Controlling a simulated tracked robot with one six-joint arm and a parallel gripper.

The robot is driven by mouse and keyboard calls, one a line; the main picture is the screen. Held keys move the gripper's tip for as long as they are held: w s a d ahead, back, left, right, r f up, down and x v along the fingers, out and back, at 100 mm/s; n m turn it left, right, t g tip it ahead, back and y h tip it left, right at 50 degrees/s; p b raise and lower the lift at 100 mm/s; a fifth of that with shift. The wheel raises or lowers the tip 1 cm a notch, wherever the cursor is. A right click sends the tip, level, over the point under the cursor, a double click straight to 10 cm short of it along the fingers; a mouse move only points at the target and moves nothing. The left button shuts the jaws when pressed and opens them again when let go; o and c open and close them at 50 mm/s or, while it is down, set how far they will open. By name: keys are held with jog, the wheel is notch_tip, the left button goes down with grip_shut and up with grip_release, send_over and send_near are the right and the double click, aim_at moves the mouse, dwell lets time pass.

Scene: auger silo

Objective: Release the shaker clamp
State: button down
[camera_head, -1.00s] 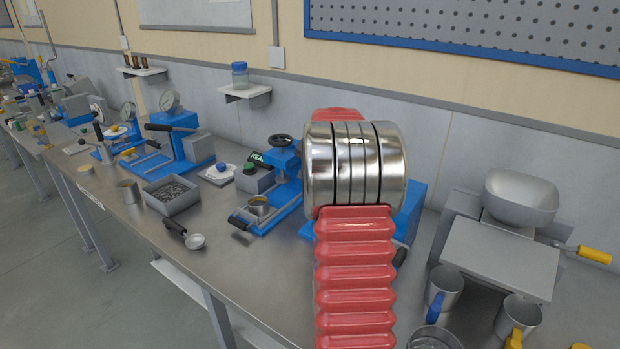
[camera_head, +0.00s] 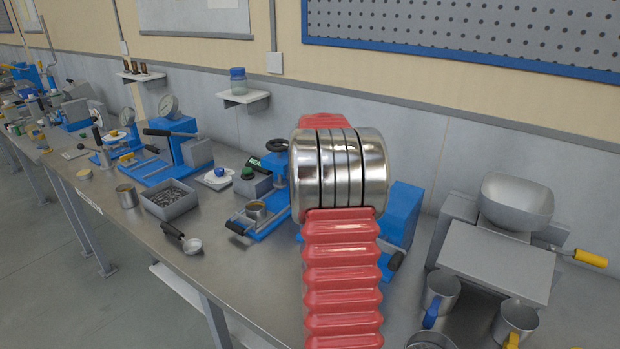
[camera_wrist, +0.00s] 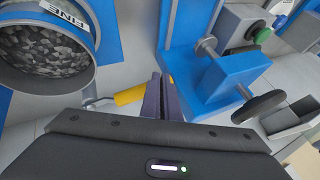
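In the wrist view a yellow-handled lever (camera_wrist: 130,96) on a thin metal rod sticks out beside a round drum (camera_wrist: 62,75) marked "FINE", filled with grey granules. The lever looks like the shaker clamp, but the frames do not confirm this. My gripper (camera_wrist: 161,78) has dark fingers close together, apparently shut, at the right end of the yellow handle. A small yellow patch shows at the fingers' right side. I cannot tell whether they touch the handle; nothing is seen held. In the head view my red, silver-banded arm hides the gripper, lever and drum.
Right of the fingers stands a blue frame (camera_wrist: 225,75) with a black handwheel (camera_wrist: 260,107), close by. In the head view a grey bin (camera_head: 170,199) and a scoop (camera_head: 183,240) lie left of my arm. A grey machine with a bowl (camera_head: 515,203) stands right.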

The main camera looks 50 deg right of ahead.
jog(key=w+a+r, duration=0.2)
jog(key=a+r, duration=0.3)
jog(key=r, duration=0.3)
jog(key=shift+w+a, duration=0.2)
jog(key=shift+a, duration=0.1)
jog(key=shift+f, duration=0.1)
dwell(0.5)
jog(key=s+a+f+n+g+y, duration=0.2)
jog(key=s+a+f+n, duration=0.4)
jog(key=a, duration=0.3)
jog(key=s+a+r+n+t+y, duration=0.1)
jog(key=s+a+n, duration=0.3)
jog(key=a, duration=0.9)
jog(key=s+a+r+n+y, duration=0.1)
jog(key=s+a+n, duration=0.3)
jog(key=s+a, duration=0.5)
jog(key=s+a+r+n+t+y, duration=0.1)
jog(key=s+a+n, duration=0.3)
jog(key=a, duration=1.3)
jog(key=s, duration=0.3)
jog(key=shift+a+t, duration=0.25)
jog(key=shift+t, duration=0.05)
